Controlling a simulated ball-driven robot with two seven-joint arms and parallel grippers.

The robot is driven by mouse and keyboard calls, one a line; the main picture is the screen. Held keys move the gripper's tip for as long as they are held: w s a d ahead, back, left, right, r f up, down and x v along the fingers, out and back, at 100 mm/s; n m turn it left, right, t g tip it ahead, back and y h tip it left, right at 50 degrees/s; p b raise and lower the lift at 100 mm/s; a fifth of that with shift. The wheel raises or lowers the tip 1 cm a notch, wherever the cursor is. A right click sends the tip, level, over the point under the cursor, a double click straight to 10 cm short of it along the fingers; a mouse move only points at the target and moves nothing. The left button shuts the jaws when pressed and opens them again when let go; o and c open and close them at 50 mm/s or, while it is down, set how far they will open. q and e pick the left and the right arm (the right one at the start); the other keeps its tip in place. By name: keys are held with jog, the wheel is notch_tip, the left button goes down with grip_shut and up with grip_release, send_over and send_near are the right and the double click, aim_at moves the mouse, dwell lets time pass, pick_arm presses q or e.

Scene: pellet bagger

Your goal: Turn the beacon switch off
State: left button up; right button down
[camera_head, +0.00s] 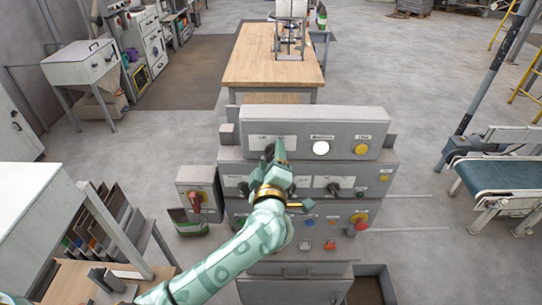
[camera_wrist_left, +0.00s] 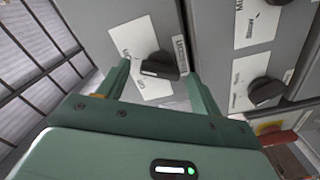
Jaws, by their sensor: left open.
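A grey control panel (camera_head: 232,128) with stacked rows of knobs and buttons stands in the middle of the head view. My left gripper (camera_head: 276,150) reaches up to the left part of its top row and partly hides a dark knob there. In the left wrist view a black rotary knob (camera_wrist_left: 160,65) with a white mark sits on a white label plate (camera_wrist_left: 130,42). My left gripper (camera_wrist_left: 157,76) is open, with one finger on each side of this knob. Contact cannot be told. The lettering is too small to identify the beacon switch for sure. My right gripper is out of view.
The top row also has a white round light (camera_head: 321,148) and a yellow button (camera_head: 361,149). Other black knobs, one at the right of the wrist view (camera_wrist_left: 265,91), are close by. A red-handled switch box (camera_head: 197,183) stands left; a wooden table (camera_head: 255,70) stands behind.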

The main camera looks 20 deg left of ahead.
pick_arm(q)
jog(key=shift+w+a, duration=0.15)
jog(key=shift+w, duration=0.3)
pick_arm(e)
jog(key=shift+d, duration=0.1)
pick_arm(q)
jog(key=shift+s, duration=0.1)
jog(key=c, duration=1)
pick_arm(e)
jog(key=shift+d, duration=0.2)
